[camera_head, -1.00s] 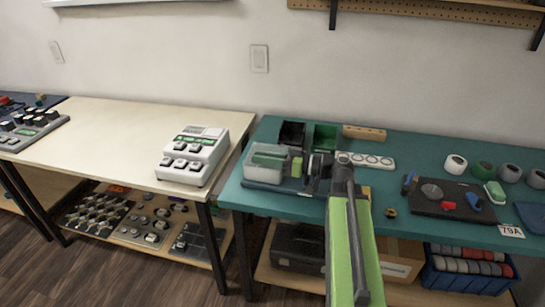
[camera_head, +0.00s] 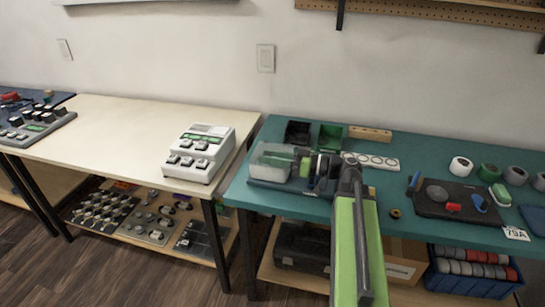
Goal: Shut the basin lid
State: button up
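The basin (camera_head: 268,172) is a pale, translucent box at the left end of the teal table, on a dark blue base. Something green shows at its top right, beside a small light green piece (camera_head: 305,166); whether this green part is the lid, and how far it is open, I cannot tell. My gripper (camera_head: 318,172) is at the end of my green arm, just right of the basin. Its dark fingers are small and partly merged with dark parts behind, so their opening is unclear.
A black bin (camera_head: 297,132) and a green bin (camera_head: 330,136) stand behind the basin. A wooden block (camera_head: 369,133) and a white strip with round holes (camera_head: 372,161) lie to the right. A dark mat (camera_head: 458,205) with tools lies farther right.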

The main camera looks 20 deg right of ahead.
jog(key=v, duration=0.6)
jog(key=shift+s+d+f, duration=0.1)
jog(key=shift+s+d, duration=0.15)
jog(key=shift+s, duration=0.05)
jog(key=shift+d, duration=0.15)
jog(key=shift+v, duration=6.6)
jog(key=v, duration=0.6)
jog(key=shift+s, duration=0.35)
